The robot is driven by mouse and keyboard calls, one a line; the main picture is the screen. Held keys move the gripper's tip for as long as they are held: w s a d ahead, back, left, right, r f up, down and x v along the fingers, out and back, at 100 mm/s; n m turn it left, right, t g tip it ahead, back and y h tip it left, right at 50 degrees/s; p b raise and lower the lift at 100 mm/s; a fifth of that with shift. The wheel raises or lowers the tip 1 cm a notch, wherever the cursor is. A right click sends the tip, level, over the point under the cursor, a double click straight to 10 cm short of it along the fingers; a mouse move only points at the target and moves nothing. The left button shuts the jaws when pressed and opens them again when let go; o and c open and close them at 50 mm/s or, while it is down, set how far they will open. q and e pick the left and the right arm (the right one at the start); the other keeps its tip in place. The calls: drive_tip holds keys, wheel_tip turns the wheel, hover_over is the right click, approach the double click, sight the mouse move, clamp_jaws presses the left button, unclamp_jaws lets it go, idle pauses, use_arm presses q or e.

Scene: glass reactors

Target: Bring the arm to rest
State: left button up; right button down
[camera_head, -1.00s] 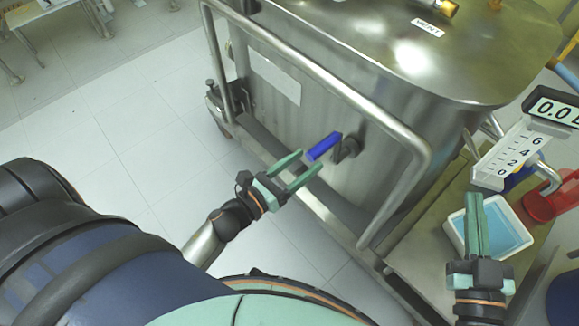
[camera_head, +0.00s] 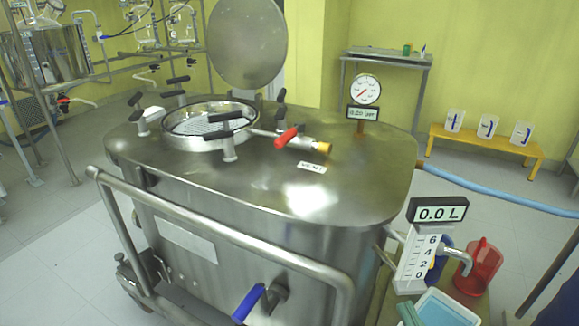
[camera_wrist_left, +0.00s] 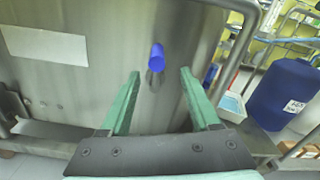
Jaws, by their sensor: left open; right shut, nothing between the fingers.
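My left gripper (camera_wrist_left: 160,74) shows in the left wrist view, open and empty. The blue valve handle (camera_wrist_left: 157,56) on the steel vessel's front appears between and just past its fingertips, with no contact visible. The handle also shows at the bottom of the head view (camera_head: 249,303), where the left gripper is out of frame. Only the green fingertips of my right gripper (camera_head: 409,313) show at the head view's bottom edge. They are together and empty, beside the white tray of light-blue content (camera_head: 446,309).
The steel vessel (camera_head: 300,215) has an open hatch, a gauge (camera_head: 366,90) and a front rail (camera_head: 225,232). A level display (camera_head: 437,213) and a red jug (camera_head: 479,268) stand at right. A blue drum (camera_wrist_left: 285,95) is right in the wrist view.

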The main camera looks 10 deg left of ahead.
use_arm(q)
drive_tip(key=w+d+r+n+t+p, duration=0.15)
drive_tip(key=r+n, duration=0.65)
drive_tip(key=n, duration=0.8)
drive_tip(key=d+r+n+p, duration=0.15)
drive_tip(key=r+n, duration=0.65)
drive_tip(key=n, duration=0.8)
drive_tip(key=s+a+f+n+g+y+p, duration=0.2)
drive_tip(key=s+f+g+p, duration=0.5)
drive_tip(key=p, duration=1.3)
drive_tip(key=s+g+y, duration=0.1)
drive_tip(key=s+g, duration=0.1)
drive_tip(key=shift+s+f+n+y, duration=0.35)
drive_tip(key=shift+n+y, duration=0.05)
use_arm(e)
drive_tip(key=s+d+f+m+g+h, duration=0.2)
drive_tip(key=s+f+g, duration=0.4)
drive_tip(key=s+g, duration=0.3)
drive_tip(key=shift+s+d+f+m+h, duration=0.15)
drive_tip(key=shift+d+f+m+h, duration=0.15)
drive_tip(key=shift+m+h, duration=0.6)
